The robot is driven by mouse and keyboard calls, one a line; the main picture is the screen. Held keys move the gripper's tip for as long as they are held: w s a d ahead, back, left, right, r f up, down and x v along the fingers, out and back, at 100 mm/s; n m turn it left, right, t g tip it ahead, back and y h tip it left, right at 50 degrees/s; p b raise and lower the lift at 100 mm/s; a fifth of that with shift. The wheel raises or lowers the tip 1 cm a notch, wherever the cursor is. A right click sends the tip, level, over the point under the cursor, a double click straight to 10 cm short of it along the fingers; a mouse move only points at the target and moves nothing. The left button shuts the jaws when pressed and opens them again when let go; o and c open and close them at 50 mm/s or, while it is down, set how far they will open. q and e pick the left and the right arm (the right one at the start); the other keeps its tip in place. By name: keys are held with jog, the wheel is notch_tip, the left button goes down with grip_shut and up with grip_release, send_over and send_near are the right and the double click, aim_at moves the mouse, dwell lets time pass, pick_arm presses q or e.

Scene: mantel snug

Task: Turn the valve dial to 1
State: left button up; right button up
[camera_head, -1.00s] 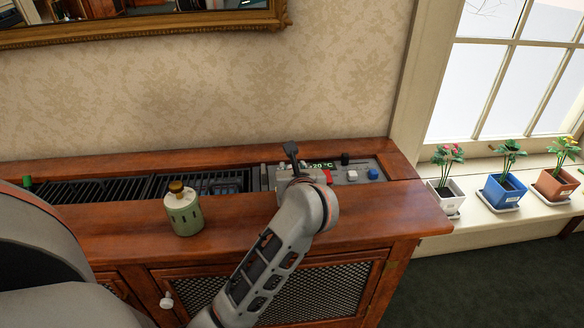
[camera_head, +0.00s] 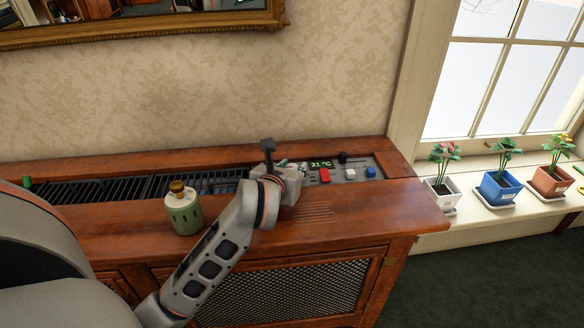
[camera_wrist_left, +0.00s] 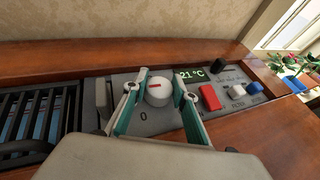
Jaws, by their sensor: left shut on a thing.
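The valve dial (camera_wrist_left: 159,94) is a round white knob with a short red mark on top, set in the grey control panel (camera_wrist_left: 126,88). A "0" is printed on the panel at its lower left; other scale figures are hidden or unreadable. My left gripper (camera_wrist_left: 159,80) has one green-edged finger on each side of the dial and is shut on it. In the head view my left gripper (camera_head: 282,170) is over the panel and hides most of the dial. The display (camera_head: 320,164) reads 21 °C. My right gripper is not in view.
Right of the dial are a red block (camera_wrist_left: 210,97), a white knob (camera_wrist_left: 237,91), a blue knob (camera_wrist_left: 254,88) and a black knob (camera_wrist_left: 219,66). A green canister (camera_head: 184,212) stands on the wooden cabinet (camera_head: 360,215). Black grille slats (camera_head: 110,188) run left. Potted plants (camera_head: 498,186) line the windowsill.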

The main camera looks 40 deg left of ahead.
pick_arm(q)
jog(key=shift+f, duration=0.15)
jog(key=o, duration=1.1)
jog(key=v, duration=0.7)
jog(key=shift+s+d+r, duration=0.15)
jog(key=shift+s+r, duration=0.05)
jog(key=shift+s, duration=0.05)
